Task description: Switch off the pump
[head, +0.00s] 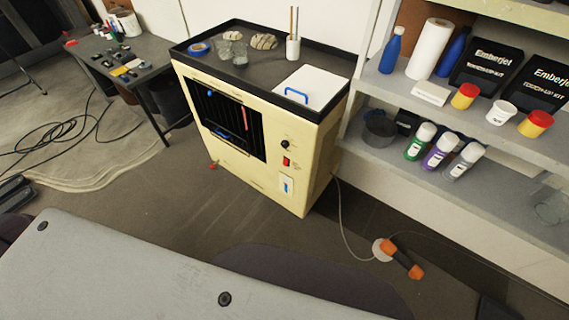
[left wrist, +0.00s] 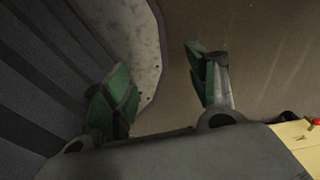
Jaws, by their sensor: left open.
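A cream cabinet-like machine (head: 270,174) with a dark front opening stands in the middle of the head view. On its front right are a black knob (head: 285,144), a small red switch (head: 286,161) and a pale plate with a blue mark (head: 287,185). The switch's position is too small to tell. A corner of cream surface (left wrist: 300,140) with a small red part (left wrist: 316,121) shows at the lower right of the left wrist view. My left gripper (left wrist: 155,65) is open and empty, its green-padded fingers apart over the floor. It is outside the head view, as is my right gripper.
A black tray top (head: 262,75) on the machine holds small items. A shelf unit (head: 480,160) with bottles and boxes stands at right. An orange-and-black tool (head: 402,259) lies on the floor by a cable. A small table (head: 130,65) stands at left, with cables nearby.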

